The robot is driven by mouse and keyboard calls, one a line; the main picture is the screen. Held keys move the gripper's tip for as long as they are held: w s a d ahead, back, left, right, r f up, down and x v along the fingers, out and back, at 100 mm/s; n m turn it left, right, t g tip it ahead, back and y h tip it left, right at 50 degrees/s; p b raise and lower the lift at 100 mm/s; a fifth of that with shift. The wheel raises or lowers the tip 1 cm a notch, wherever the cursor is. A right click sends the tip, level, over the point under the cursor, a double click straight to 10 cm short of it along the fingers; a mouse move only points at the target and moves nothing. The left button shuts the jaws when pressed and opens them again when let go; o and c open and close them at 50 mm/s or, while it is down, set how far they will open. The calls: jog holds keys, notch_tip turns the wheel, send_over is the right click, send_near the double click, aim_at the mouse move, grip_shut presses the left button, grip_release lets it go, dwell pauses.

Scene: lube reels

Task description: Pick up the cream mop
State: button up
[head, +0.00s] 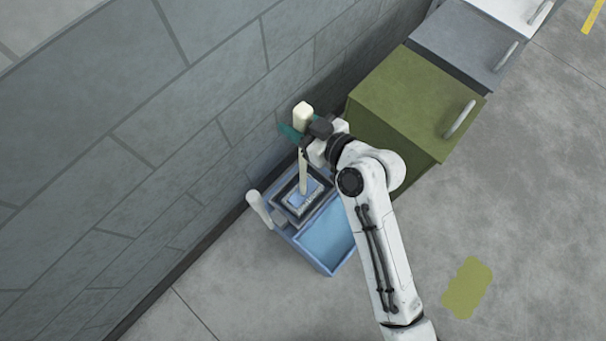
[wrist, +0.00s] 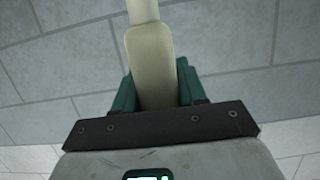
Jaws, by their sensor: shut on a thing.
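The cream mop (head: 303,172) stands roughly upright over a blue mop bucket (head: 325,262) beside the wall. Its thicker cream top end (head: 302,112) rises just above my gripper (head: 297,132). My gripper's teal fingers are shut on the mop's handle near the top. In the wrist view the cream handle (wrist: 152,60) runs up between the teal fingers of my gripper (wrist: 158,92). The mop's lower end goes down into the dark-framed part of the bucket and its head is hidden there.
A grey block wall (head: 150,130) runs close behind the bucket. A green bin (head: 415,95), a grey bin (head: 465,45) and a white bin (head: 510,10) stand along the wall at upper right. A green floor patch (head: 467,287) lies on open floor at lower right.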

jog(key=c, duration=0.4)
grip_shut()
jog(key=shift+r, duration=0.15)
